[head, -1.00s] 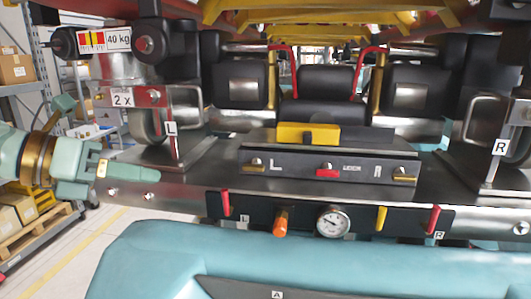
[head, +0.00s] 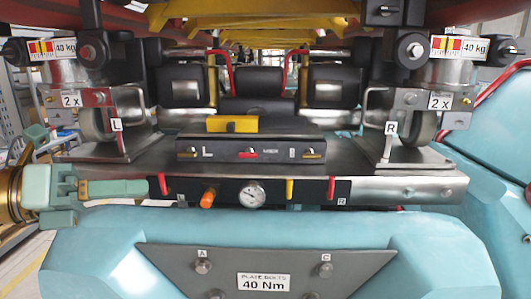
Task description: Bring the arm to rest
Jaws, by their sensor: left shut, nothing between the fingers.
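My left gripper (head: 140,189), pale green with a brass-coloured wrist ring, comes in from the left edge of the head view. Its fingers are shut, with nothing between them, and point to the right. They appear just in front of the left front edge of the metal plate (head: 375,187), left of the dark panel with the gauge (head: 252,193). I cannot tell whether they touch the plate. My right gripper is not in view.
A black block (head: 250,150) with a yellow piece (head: 232,124) sits on the plate. Wheel brackets labelled L (head: 116,125) and R (head: 391,128) flank it. Below is the teal body (head: 440,245) with a grey bolted plate (head: 265,262).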

